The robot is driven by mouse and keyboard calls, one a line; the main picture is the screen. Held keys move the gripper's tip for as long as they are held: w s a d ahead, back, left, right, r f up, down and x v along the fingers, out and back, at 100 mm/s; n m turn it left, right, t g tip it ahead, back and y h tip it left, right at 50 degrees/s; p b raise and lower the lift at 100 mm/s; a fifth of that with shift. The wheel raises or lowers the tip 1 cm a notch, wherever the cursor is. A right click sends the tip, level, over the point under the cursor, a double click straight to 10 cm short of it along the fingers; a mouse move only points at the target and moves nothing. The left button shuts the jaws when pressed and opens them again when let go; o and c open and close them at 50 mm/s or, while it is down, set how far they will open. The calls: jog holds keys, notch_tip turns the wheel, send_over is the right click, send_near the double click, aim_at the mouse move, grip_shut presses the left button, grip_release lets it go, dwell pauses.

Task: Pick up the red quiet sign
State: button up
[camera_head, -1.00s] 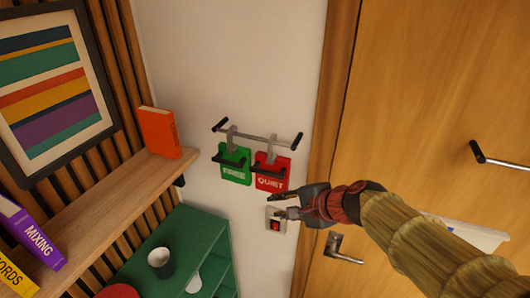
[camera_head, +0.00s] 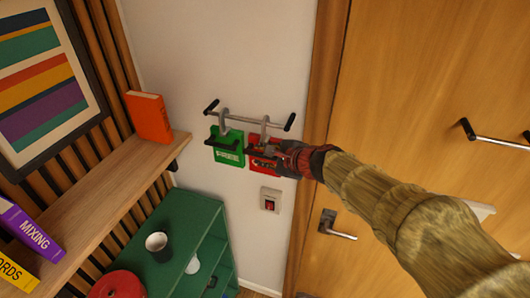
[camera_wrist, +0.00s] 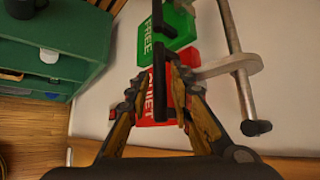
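The red quiet sign (camera_head: 257,139) hangs on a wall rack beside the green sign, partly covered by my gripper. In the wrist view the red sign (camera_wrist: 187,57) lies behind my fingers, with "QUIET" partly readable. A black bar handle (camera_wrist: 159,92) stands in front of it. My gripper (camera_head: 262,152) is at the sign's front. In the wrist view my gripper (camera_wrist: 160,78) has its fingers apart, one on each side of the black handle. I see no clear grip on it.
The green free sign (camera_head: 226,146) hangs close on the left, with its own black handle. The metal rack (camera_head: 248,119) runs above both signs. A wall switch (camera_head: 270,200) is below, a wooden door (camera_head: 400,90) right, and a shelf (camera_head: 110,185) left.

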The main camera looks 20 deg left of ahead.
jog(key=shift+w+a+f, duration=0.15)
jog(key=shift+a, duration=0.05)
jog(key=shift+d, duration=0.1)
jog(key=c, duration=0.5)
grip_shut()
